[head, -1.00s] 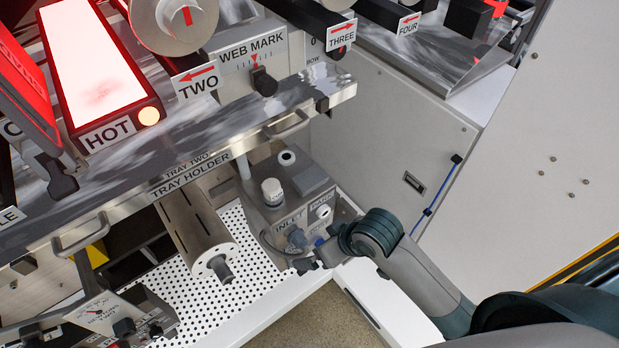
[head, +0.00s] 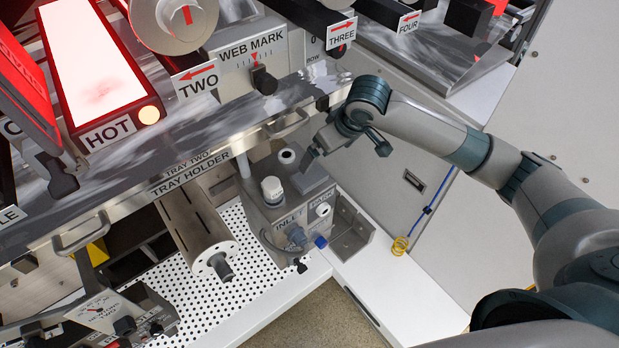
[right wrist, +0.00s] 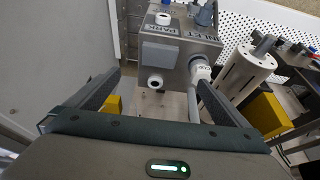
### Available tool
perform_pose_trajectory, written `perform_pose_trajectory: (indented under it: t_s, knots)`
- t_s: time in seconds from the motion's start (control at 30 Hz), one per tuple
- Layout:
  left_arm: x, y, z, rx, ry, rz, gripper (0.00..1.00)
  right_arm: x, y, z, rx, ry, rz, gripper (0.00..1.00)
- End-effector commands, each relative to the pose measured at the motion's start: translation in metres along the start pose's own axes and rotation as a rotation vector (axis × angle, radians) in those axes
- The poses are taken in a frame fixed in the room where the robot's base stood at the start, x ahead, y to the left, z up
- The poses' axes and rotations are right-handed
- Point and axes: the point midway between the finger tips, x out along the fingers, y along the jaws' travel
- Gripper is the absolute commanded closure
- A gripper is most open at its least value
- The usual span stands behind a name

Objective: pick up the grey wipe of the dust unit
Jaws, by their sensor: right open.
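The grey wipe (head: 318,184) is a flat grey block on top of the dust unit (head: 262,221), a grey box labelled INLET and PARK. In the right wrist view the wipe (right wrist: 160,57) lies ahead, roughly between the lines of the two fingers. My right gripper (head: 343,154) is above and behind the unit in the head view. It is open, with nothing between its fingers (right wrist: 158,82). One finger partly overlaps the wipe's back edge in the head view. My left gripper is out of view.
The unit carries white caps (head: 272,189) beside the wipe and a blue connector (head: 320,241) in front. A grey roller (head: 205,240) is to the left. An empty grey bracket (head: 352,233) stands at right.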

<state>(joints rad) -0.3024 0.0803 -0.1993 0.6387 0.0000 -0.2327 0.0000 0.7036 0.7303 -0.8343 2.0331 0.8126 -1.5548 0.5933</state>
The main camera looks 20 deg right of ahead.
Motion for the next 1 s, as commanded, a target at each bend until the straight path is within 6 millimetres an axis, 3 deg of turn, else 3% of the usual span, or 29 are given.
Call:
perform_pose_trajectory:
  t_s: [0.57,0.77,1.0]
  knots:
    - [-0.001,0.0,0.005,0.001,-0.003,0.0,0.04,0.005,0.003,-0.002,0.007,-0.005,0.004,0.0]
    - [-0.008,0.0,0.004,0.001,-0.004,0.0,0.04,0.031,0.003,-0.002,0.008,-0.007,0.003,0.0]
    - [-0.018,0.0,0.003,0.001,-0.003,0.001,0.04,0.074,0.003,-0.002,0.007,-0.005,0.004,0.0]
